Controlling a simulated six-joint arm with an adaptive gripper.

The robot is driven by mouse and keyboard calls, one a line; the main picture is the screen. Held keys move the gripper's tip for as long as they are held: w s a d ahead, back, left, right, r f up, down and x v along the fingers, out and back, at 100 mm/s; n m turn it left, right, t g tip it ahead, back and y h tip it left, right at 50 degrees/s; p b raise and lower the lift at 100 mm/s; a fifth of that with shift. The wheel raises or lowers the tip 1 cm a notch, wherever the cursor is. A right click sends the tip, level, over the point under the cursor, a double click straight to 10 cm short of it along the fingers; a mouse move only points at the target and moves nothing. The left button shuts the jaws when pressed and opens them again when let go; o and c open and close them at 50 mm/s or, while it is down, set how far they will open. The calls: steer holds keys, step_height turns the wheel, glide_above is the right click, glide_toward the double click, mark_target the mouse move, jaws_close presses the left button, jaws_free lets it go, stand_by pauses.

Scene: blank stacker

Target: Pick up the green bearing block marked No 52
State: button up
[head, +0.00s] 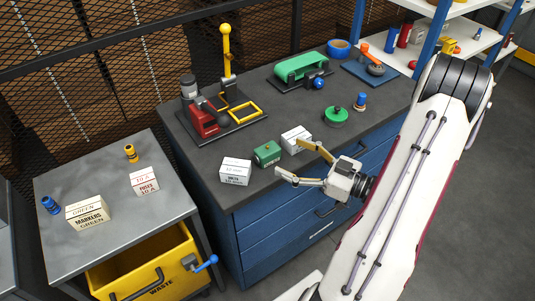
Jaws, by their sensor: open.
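A green block (267,153) sits on the dark top of the blue workbench, near its front edge, between two white boxes. Small marks show on its front face, too small to read. My gripper (294,160) comes in from the right, with its two fingers spread apart and pointing left. In the picture its fingertips lie just right of the green block, and nothing is between them. I cannot tell the exact height of the fingers above the bench.
White boxes stand left (235,171) and right (296,139) of the green block, the right one close to my upper finger. A press (226,75) and a green belt machine (300,67) stand behind. A yellow waste bin (150,268) sits under the grey side table (95,170).

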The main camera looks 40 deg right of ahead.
mark_target(269, 147)
steer(key=shift+s+d+f+m+h, duration=0.4)
steer(key=shift+s+d+f+m, duration=0.1)
steer(key=shift+s+d+f, duration=0.1)
steer(key=shift+x, duration=1.35)
steer(key=shift+w+r, duration=0.1)
steer(key=shift+x, duration=2.5)
steer(key=c, duration=1.8)
